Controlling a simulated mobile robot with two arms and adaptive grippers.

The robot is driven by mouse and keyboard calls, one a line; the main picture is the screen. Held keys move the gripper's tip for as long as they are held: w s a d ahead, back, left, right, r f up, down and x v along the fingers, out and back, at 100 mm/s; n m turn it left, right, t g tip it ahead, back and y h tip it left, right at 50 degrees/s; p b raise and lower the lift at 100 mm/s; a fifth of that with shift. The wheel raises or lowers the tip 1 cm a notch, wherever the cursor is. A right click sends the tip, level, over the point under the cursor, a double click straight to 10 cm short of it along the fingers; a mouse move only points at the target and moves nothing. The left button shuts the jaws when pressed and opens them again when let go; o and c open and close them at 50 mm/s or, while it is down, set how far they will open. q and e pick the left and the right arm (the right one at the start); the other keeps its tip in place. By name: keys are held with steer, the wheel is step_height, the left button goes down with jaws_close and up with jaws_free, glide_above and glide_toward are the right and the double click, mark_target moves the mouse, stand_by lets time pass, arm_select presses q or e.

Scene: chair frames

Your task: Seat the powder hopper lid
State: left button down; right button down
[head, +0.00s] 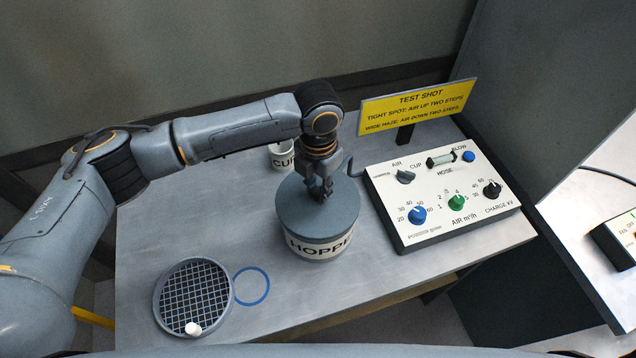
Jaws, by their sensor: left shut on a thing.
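The powder hopper (318,247) is a round pot with a pale band lettered "HOPPE", standing on the grey table. Its flat grey-blue lid (304,216) lies over the top of the pot and looks level. Whether the rim is fully down all round I cannot tell. My left gripper (320,192) points down at the lid's middle and is shut on the lid, at a grip the fingers hide. My right gripper is not in view.
Behind the hopper stands a white cup (281,157) marked "CUP". A control panel (440,200) with knobs is at right, below a yellow sign (417,105). A round grid tray (192,297) holding a small white piece (193,329) and a blue ring (251,286) lie front left.

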arm_select(q)
steer(key=shift+f, duration=0.1)
steer(key=c, duration=1.1)
jaws_free()
steer(key=shift+o, duration=0.2)
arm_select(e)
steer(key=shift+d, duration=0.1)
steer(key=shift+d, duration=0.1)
arm_select(q)
step_height(320, 180, up, 12)
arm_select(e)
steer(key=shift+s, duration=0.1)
